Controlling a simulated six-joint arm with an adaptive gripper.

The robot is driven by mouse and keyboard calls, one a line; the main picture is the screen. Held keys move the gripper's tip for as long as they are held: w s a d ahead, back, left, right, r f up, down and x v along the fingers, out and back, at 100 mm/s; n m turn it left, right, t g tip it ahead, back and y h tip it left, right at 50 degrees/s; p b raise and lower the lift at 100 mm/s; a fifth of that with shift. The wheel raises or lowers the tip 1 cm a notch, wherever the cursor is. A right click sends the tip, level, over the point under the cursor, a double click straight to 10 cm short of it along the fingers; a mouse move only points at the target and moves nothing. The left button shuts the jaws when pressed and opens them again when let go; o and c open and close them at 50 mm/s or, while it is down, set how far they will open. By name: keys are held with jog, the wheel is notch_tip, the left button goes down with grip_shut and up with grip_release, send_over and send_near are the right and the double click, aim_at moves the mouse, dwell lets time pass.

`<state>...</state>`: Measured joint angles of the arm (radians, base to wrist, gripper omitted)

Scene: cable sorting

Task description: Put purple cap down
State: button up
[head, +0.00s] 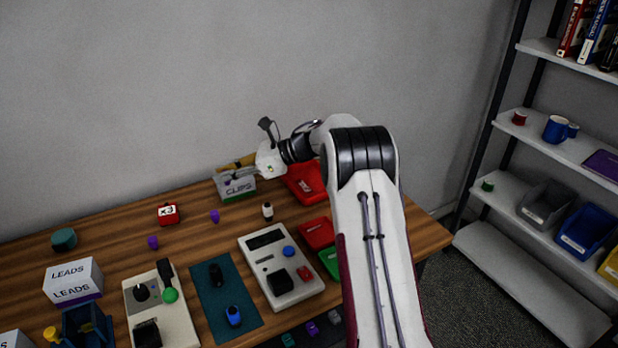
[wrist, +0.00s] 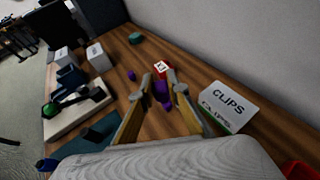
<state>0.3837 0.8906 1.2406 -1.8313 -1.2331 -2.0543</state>
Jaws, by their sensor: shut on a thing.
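My gripper (wrist: 160,88) is shut on a purple cap (wrist: 161,91), which shows between its two tan fingers in the wrist view. In the head view my gripper (head: 232,168) is over the back of the table by the CLIPS box, and the held cap cannot be made out there. Two other purple caps stand on the bare wood: one (head: 214,216) right of the red x3 box, and one (head: 153,242) nearer the front left. The wrist view shows the left one (wrist: 131,75) and a purple patch (wrist: 167,105) just below the held cap.
The CLIPS box (head: 236,188) is close to my gripper, with a red tray (head: 305,182) to its right. The red x3 box (head: 168,214) and a small white bottle (head: 267,211) stand nearby. A teal mat (head: 208,308) and devices fill the front. Bare wood lies around the caps.

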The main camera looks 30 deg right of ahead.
jog(key=w+d+m+t+h, duration=0.2)
jog(key=w+d+m, duration=0.1)
jog(key=d, duration=0.3)
jog(key=w+d+m+t+h, duration=0.2)
jog(key=d+m+t, duration=0.1)
jog(key=d, duration=0.4)
jog(key=m+t+h, duration=0.2)
jog(key=m+h, duration=0.4)
jog(key=h, duration=0.1)
send_over(306, 181)
jog(key=shift+f, duration=1.45)
jog(key=shift+f, duration=3.1)
jog(key=shift+f, duration=0.1)
jog(key=shift+f, duration=1.8)
jog(key=shift+f, duration=0.15)
